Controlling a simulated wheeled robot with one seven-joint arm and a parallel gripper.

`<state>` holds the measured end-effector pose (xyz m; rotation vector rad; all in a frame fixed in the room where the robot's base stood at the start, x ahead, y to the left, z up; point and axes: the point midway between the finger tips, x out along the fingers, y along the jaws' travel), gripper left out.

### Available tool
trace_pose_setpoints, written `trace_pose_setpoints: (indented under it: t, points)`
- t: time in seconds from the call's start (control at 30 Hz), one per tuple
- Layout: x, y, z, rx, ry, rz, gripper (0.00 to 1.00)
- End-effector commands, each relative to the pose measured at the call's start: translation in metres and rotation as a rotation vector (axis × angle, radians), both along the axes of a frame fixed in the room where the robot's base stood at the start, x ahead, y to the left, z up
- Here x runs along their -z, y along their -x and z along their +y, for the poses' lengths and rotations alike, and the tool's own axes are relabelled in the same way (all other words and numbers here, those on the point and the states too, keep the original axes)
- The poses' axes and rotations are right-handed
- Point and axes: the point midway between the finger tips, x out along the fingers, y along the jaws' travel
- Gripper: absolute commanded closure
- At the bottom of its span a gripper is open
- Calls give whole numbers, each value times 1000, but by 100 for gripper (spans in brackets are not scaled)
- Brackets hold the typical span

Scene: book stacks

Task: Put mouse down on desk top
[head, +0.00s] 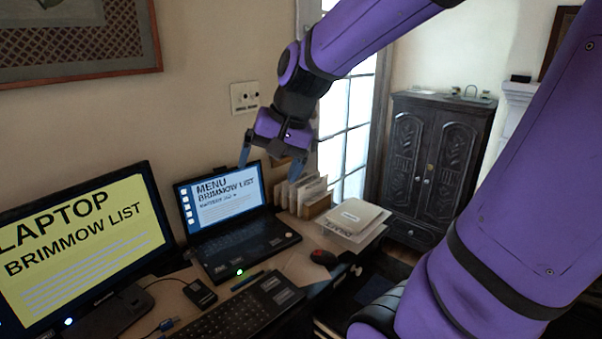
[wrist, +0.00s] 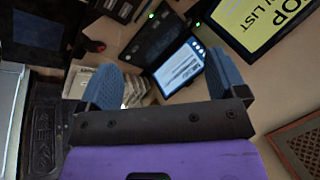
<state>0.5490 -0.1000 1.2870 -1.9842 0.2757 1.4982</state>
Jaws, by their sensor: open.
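A dark mouse with red on it (head: 323,258) rests on the desk top (head: 296,266), right of the keyboard and in front of the white box. In the wrist view a dark and red shape, likely the mouse (wrist: 96,46), shows at upper left. My gripper (head: 270,170) is raised above the back of the desk, over the laptop screen's right edge and the letter rack. It is open, with its two blue fingers apart and nothing between them, and well away from the mouse. The wrist view also shows both fingers spread.
An open laptop (head: 245,243), a monitor (head: 85,245), a keyboard (head: 240,308) and a small black box (head: 200,293) crowd the desk. A letter rack (head: 305,197) and a white box (head: 356,217) stand at the right. A dark cabinet (head: 430,165) is beyond.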

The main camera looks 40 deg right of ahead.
Motion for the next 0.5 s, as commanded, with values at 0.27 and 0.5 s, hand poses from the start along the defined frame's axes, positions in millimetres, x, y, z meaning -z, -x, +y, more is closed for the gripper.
trace_pose_setpoints:
  t: [0.27, 0.5]
  points:
    - [-24, 76, 28, -337, 254, -117, 10]
    - [-29, 113, 32, -495, 406, -171, 10]
